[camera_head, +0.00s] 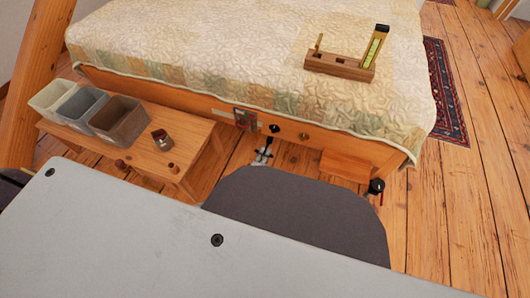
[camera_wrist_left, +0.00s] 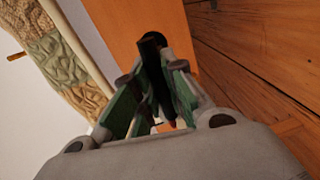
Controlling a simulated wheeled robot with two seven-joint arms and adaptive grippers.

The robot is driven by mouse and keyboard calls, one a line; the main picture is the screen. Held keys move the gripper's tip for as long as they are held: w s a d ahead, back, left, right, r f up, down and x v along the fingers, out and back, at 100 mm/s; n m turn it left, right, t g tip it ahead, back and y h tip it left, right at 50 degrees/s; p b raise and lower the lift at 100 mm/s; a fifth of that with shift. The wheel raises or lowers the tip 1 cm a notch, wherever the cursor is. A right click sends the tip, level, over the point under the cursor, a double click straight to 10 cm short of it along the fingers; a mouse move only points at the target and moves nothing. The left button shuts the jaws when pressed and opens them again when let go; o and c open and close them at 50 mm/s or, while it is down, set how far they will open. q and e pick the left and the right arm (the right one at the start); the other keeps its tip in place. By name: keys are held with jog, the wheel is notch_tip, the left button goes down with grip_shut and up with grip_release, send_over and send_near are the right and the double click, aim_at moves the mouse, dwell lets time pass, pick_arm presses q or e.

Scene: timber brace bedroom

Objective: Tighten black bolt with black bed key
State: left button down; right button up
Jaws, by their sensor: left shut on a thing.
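The black bolt (camera_head: 274,128) sits in the wooden side rail of the bed. In the left wrist view, a round black shape that looks like its head (camera_wrist_left: 154,40) shows beyond my fingers. My left gripper (camera_head: 262,154) is small and partly hidden just below and left of the bolt in the head view. In the left wrist view my left gripper (camera_wrist_left: 155,95) is shut on the black bed key (camera_wrist_left: 149,62), whose far end lies at or close in front of the bolt. I cannot tell whether it is seated. My right gripper is not in view.
A second, brass-coloured bolt (camera_head: 304,136) is to the right on the rail. A low wooden bench (camera_head: 190,153) with several bins stands at the left. A wooden rack (camera_head: 340,66) with tools lies on the quilt (camera_head: 220,45).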

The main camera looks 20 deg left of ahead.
pick_arm(q)
jog(key=shift+s+a+p, duration=0.1)
jog(key=shift+s+p, duration=0.55)
jog(key=shift+s, duration=1.1)
jog(key=shift+s, duration=0.1)
